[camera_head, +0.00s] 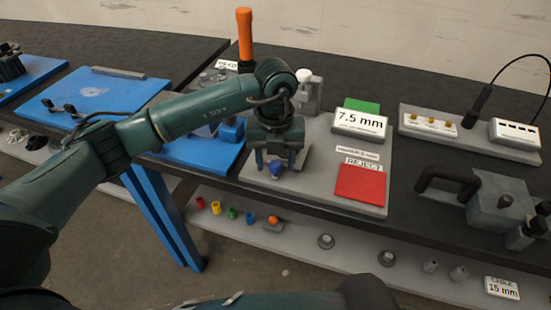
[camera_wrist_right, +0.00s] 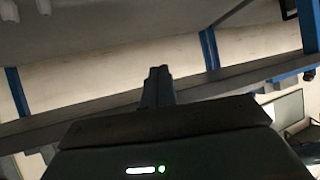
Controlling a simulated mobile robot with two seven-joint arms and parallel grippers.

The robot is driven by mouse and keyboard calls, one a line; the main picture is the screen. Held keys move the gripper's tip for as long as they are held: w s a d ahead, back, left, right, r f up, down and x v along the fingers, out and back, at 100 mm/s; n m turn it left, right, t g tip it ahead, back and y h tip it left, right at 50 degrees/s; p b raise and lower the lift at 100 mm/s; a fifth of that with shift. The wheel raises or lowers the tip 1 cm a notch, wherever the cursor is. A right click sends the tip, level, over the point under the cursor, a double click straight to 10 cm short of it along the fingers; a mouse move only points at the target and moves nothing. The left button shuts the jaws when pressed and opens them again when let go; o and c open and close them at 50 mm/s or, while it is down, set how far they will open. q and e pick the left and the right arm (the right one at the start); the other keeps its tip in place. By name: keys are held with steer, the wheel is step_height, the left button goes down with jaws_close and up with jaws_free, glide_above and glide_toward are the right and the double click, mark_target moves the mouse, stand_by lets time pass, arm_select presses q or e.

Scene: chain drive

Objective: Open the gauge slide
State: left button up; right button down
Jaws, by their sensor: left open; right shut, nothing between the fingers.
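The gauge station is a grey plate (camera_head: 317,180) with a display (camera_head: 360,122) reading 7.5 mm. My right gripper (camera_wrist_right: 158,86) is shut and empty in the right wrist view, away from the gauge.
A red REJECT pad (camera_head: 361,184) and a green pad (camera_head: 362,106) lie on the plate. An orange-handled tool (camera_head: 245,35) stands behind. A blue fixture plate (camera_head: 92,93) is left; a grey clamp-like device (camera_head: 497,200) is right. A lower shelf (camera_head: 350,262) holds small parts.

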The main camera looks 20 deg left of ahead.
arm_select(q)
step_height(320, 180, up, 13)
steer(key=b, duration=0.1)
arm_select(e)
steer(key=shift+a, duration=0.3)
